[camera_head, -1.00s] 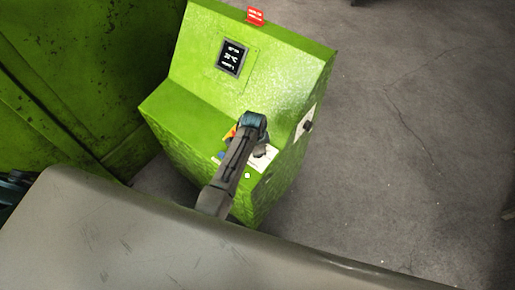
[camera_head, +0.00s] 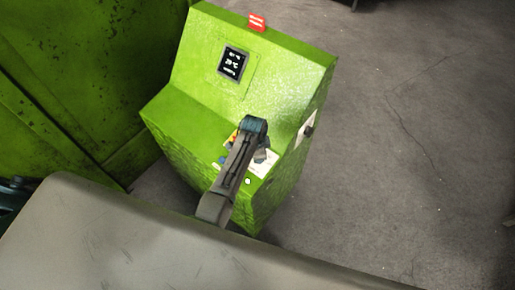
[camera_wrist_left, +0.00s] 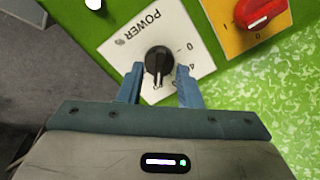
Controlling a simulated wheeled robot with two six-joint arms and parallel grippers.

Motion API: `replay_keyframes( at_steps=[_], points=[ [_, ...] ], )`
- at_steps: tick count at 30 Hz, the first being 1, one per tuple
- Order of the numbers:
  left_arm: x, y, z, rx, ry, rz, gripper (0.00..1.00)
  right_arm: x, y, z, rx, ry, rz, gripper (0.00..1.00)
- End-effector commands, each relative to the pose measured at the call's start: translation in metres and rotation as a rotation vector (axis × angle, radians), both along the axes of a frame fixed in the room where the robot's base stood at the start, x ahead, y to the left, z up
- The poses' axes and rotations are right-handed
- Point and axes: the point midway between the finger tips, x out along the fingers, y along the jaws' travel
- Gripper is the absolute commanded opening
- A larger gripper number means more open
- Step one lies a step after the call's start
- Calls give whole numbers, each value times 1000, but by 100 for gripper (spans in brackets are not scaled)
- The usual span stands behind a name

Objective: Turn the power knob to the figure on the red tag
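The power knob (camera_wrist_left: 159,61) is black and round with a raised grip bar, on a white plate (camera_wrist_left: 190,24) marked POWER. Figures on the plate are partly hidden by the knob and a finger. My left gripper (camera_wrist_left: 160,70) is open, its two blue fingers on either side of the knob with a small gap at each side. In the head view my left gripper (camera_head: 262,150) reaches down to the console's lower panel and hides the knob. The red tag (camera_head: 257,22) stands on the console's top edge; its white print is too small to read. My right gripper is not in view.
A red switch (camera_wrist_left: 262,12) on a yellow plate (camera_wrist_left: 237,38) lies close to the right of the power plate. A dark display (camera_head: 233,62) sits on the console's sloped face (camera_head: 275,75). Another dark knob (camera_head: 308,131) is on its right side. Grey floor (camera_head: 410,130) is open at right.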

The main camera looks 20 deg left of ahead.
Motion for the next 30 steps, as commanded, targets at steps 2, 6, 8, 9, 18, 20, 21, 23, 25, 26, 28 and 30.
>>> replay_keyframes(
  at_steps=[2,6,8,9,18,20,21,23,25,26,28,30],
  points=[
    [-1,0,8,-1,-3,0,32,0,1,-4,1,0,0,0],
    [-4,0,32,-1,-4,1,32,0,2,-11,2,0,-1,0],
    [-6,1,44,-1,-5,1,32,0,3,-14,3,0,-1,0],
    [-7,1,51,-1,-5,1,32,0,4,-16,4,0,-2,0],
    [-13,2,94,-1,-2,0,32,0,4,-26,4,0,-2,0],
    [-13,3,98,0,-1,0,32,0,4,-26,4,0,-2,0],
    [-14,3,99,-1,-1,0,32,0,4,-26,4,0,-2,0],
    [-14,3,100,-1,0,0,32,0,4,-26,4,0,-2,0],
    [-14,3,101,0,1,0,32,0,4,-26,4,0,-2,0],
    [-14,3,101,0,1,0,32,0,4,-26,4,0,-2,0],
    [-14,3,101,0,0,0,32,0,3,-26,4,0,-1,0],
    [-14,3,101,0,0,0,32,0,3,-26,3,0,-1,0]
  ],
)
